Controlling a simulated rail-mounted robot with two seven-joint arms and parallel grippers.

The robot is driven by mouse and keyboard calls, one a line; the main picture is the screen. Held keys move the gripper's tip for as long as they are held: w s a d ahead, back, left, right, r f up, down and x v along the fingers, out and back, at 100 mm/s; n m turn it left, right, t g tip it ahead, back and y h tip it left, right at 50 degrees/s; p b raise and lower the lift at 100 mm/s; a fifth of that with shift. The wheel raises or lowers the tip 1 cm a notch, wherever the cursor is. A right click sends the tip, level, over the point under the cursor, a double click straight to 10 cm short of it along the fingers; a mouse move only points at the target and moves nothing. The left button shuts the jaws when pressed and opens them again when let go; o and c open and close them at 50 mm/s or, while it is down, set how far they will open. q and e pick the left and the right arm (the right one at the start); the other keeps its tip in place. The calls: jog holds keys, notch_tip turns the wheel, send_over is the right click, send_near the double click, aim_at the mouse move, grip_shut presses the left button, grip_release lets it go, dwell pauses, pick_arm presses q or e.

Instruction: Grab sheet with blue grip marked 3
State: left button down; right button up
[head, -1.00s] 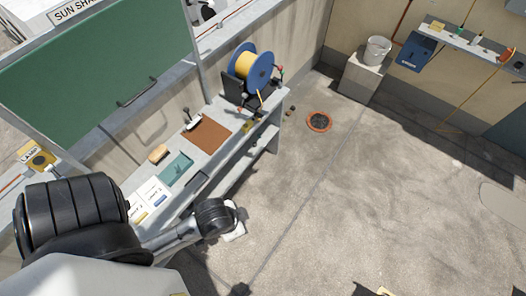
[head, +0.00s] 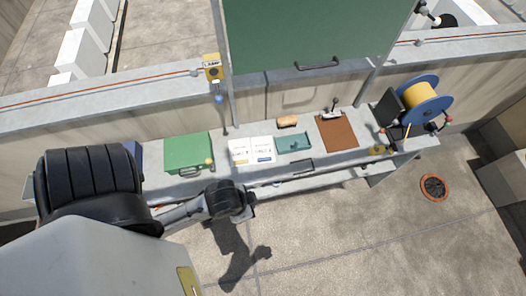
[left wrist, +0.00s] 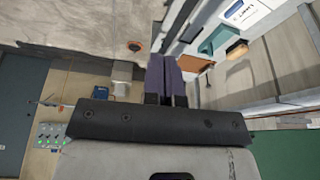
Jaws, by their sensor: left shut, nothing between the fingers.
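Two white sheets lie side by side on the grey bench. The left sheet (head: 238,147) has a yellow grip at its front edge; the right sheet (head: 262,147) has a blue grip (head: 264,160). Their printed marks are too small to read. In the left wrist view a white sheet with a blue grip (left wrist: 236,10) shows at the top right. My left gripper (head: 247,207) is in front of and below the bench edge, apart from the sheets. Its fingers (left wrist: 164,72) are shut and empty in the left wrist view. My right gripper is not in view.
On the bench are a green box (head: 187,152), a teal tray (head: 293,142), a tan block (head: 287,121), a brown board (head: 338,132) and a yellow cable reel (head: 421,103). A green panel (head: 310,35) rises behind. The floor in front is open.

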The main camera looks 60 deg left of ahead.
pick_arm(q)
jog(key=shift+a, duration=0.1)
jog(key=c, duration=1.4)
grip_release()
jog(key=shift+a, duration=0.1)
jog(key=shift+c, duration=0.2)
jog(key=o, duration=0.4)
jog(key=shift+o, duration=0.2)
jog(key=shift+s, duration=0.1)
